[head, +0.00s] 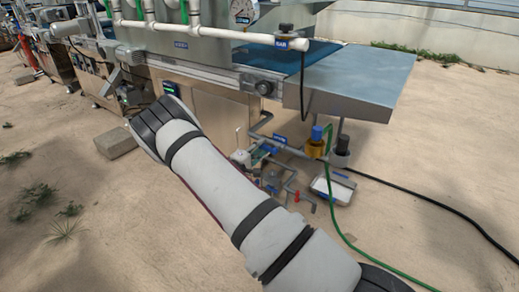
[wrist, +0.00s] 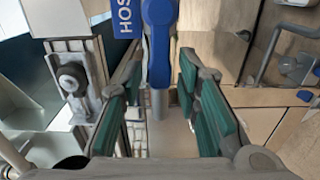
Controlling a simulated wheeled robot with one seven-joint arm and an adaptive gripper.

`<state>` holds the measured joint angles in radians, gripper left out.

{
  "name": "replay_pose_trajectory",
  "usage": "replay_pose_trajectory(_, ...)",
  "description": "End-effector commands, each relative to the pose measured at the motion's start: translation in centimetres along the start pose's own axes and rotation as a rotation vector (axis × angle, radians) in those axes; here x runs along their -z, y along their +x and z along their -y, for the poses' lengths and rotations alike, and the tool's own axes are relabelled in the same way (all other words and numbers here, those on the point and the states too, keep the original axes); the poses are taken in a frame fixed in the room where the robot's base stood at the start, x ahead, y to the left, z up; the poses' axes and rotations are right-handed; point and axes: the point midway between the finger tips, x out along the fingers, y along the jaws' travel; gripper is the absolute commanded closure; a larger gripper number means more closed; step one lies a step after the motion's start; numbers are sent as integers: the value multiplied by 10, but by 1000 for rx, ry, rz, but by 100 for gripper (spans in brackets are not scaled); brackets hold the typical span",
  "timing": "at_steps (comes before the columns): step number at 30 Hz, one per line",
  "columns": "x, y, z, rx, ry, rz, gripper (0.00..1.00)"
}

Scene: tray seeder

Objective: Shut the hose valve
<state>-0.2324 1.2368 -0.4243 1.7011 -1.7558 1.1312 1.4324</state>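A blue valve lever (wrist: 158,45) hangs down from the top middle of the wrist view, with a grey stem below it. A blue label (wrist: 125,16) reading "HOS" stands just left of the lever, its rest cut off by the frame edge. My gripper (wrist: 160,78) is open, with its teal-padded fingers on either side of the lever. Gaps show between the lever and both fingers; I cannot tell whether the lever is at fingertip depth. In the head view, my arm reaches toward the machine and I cannot clearly make out the lever.
The seeder machine (head: 205,103) stands on sandy ground, with a metal outfeed table (head: 350,80) at right. A concrete block (head: 115,143) sits at left.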

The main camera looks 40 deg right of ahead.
Motion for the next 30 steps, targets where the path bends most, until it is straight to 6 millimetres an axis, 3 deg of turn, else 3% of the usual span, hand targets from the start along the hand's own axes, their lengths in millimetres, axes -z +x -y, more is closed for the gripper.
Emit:
replay_pose_trajectory(1, 0, 0, 0, 0, 0, 0, 88)
replay_pose_trajectory(3, 0, 0, 0, 0, 0, 0, 100)
replay_pose_trajectory(17, -1, 0, 4, 1, -64, 1, 100)
replay_pose_trajectory(30, -5, -1, 22, 1, -414, 0, 100)
